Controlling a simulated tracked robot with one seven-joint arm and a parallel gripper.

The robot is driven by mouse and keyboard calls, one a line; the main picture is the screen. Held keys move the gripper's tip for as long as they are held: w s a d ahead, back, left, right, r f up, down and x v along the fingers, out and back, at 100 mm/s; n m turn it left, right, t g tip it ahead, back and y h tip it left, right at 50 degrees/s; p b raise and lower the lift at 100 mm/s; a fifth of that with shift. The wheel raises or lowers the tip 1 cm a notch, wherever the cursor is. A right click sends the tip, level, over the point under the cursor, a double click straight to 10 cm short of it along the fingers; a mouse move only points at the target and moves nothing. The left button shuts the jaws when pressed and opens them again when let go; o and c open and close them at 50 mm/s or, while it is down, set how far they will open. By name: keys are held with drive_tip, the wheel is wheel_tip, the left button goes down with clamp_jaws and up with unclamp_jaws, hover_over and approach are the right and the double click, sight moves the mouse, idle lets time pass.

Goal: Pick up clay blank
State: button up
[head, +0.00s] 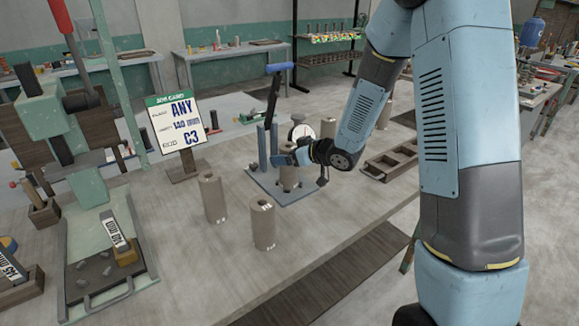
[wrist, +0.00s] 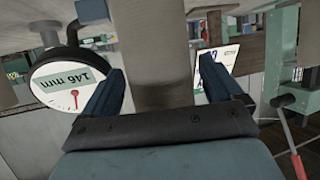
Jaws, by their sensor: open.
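A tan cylindrical clay blank (head: 289,180) stands on the blue-grey base of a gauge stand. Its upper part is partly hidden by my gripper (head: 291,158). In the wrist view this blank (wrist: 163,50) fills the space between the two fingers of my gripper (wrist: 163,80). The fingers are apart, one on each side of it; I cannot tell whether either touches it. The round dial (wrist: 73,85) beside it reads 146 mm. Two more clay blanks, one left (head: 213,198) and one nearer (head: 262,223), stand upright on the table.
A card (head: 182,122) on a stand reads ANY, 140 mm, C3. The gauge's tall lever (head: 273,95) rises close to my gripper. A divided wooden tray (head: 392,161) lies to the right. A green press (head: 100,235) stands left. Bare tabletop lies around the nearer blanks.

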drive_tip(key=shift+r, duration=0.1)
drive_tip(key=c, duration=1.7)
